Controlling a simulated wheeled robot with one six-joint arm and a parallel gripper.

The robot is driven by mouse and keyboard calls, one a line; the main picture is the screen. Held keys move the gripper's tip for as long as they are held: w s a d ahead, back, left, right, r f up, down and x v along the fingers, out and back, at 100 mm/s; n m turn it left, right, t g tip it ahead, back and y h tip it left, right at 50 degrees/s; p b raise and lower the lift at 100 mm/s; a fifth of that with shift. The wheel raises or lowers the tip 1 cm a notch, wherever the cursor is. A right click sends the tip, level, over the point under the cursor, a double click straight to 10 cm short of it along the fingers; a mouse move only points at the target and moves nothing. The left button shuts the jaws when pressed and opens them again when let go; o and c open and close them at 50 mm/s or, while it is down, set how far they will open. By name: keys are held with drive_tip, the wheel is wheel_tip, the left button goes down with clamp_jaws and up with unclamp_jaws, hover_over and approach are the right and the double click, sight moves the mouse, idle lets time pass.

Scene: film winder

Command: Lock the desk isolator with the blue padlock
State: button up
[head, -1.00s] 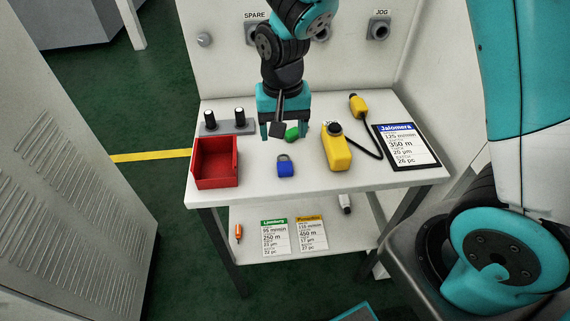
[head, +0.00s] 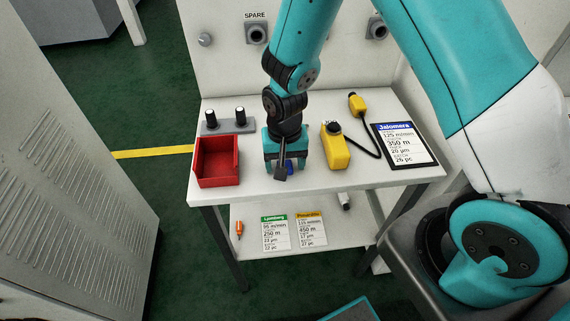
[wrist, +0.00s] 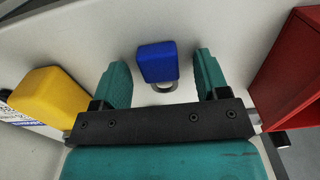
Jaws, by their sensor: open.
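The blue padlock (wrist: 157,62) lies on the desk top (head: 262,187) between my gripper's two teal fingers in the wrist view. Its grey shackle points towards the palm. I see a gap on each side of it. In the head view my gripper (head: 285,167) is over the padlock, and only a bit of blue (head: 290,169) shows past it. My gripper is open. Sockets marked SPARE (head: 257,33) and, at the right, one with its label hidden (head: 376,29) are on the back panel. I cannot tell which fitting is the desk isolator.
A red open bin (head: 217,182) stands left of my gripper, with a grey block with two black-topped posts (head: 226,127) behind it. A yellow box (head: 335,150) stands close on the right, cabled to a yellow plug (head: 356,103). A Jalomera card (head: 405,146) lies further right.

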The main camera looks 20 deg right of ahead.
drive_tip(key=c, duration=1)
drive_tip(key=shift+r, duration=0.1)
drive_tip(key=shift+c, duration=0.2)
